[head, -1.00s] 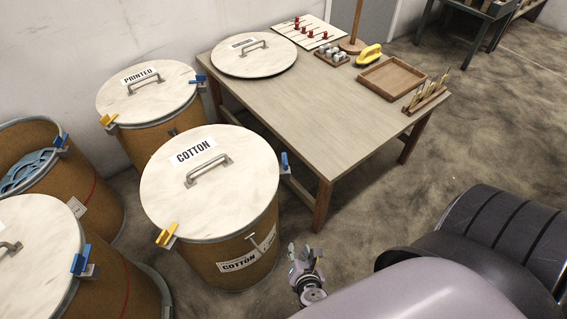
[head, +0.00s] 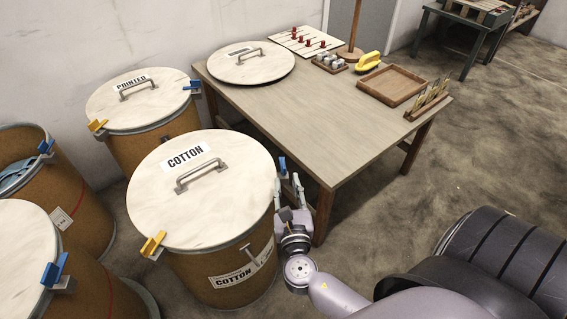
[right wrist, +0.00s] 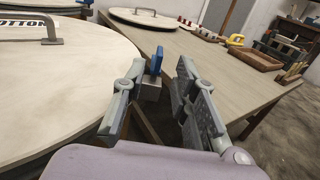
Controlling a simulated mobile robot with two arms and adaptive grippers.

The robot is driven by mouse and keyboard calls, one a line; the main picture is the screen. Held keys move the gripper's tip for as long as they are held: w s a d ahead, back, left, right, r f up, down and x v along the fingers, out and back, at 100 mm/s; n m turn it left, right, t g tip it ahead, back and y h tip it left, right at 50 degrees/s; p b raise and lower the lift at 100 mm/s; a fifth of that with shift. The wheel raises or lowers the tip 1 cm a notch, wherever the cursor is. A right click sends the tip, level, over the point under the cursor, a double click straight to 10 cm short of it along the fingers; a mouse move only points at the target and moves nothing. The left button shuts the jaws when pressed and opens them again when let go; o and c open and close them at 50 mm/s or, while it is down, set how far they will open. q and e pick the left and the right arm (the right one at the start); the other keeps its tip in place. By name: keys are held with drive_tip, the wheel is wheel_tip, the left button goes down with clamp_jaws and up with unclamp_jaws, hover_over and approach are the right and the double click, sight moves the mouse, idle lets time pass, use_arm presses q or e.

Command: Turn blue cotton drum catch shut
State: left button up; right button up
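The cotton drum (head: 215,275) stands at the centre of the head view, with its pale lid (head: 225,215) on. Its blue catch (head: 283,165) sits at the right rim with its lever pointing up. In the right wrist view the blue catch (right wrist: 157,62) shows on a grey bracket (right wrist: 150,89), between the finger directions. My right gripper (head: 290,185) is open and empty beside the drum's right side, close to the catch; its fingers in the wrist view (right wrist: 161,70) are spread. Whether a finger touches the catch is unclear. My left gripper is not in view.
A wooden table (head: 330,120) stands close behind and right of my gripper, bearing a round lid (head: 250,70) and a tray (head: 393,84). The printed drum (head: 150,145) and other drums stand left. A yellow catch (head: 152,245) is on the cotton drum's front-left rim.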

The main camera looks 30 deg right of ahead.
sight(285, 170)
drive_tip(key=x, duration=0.8)
drive_tip(key=shift+w, duration=0.15)
clamp_jaws()
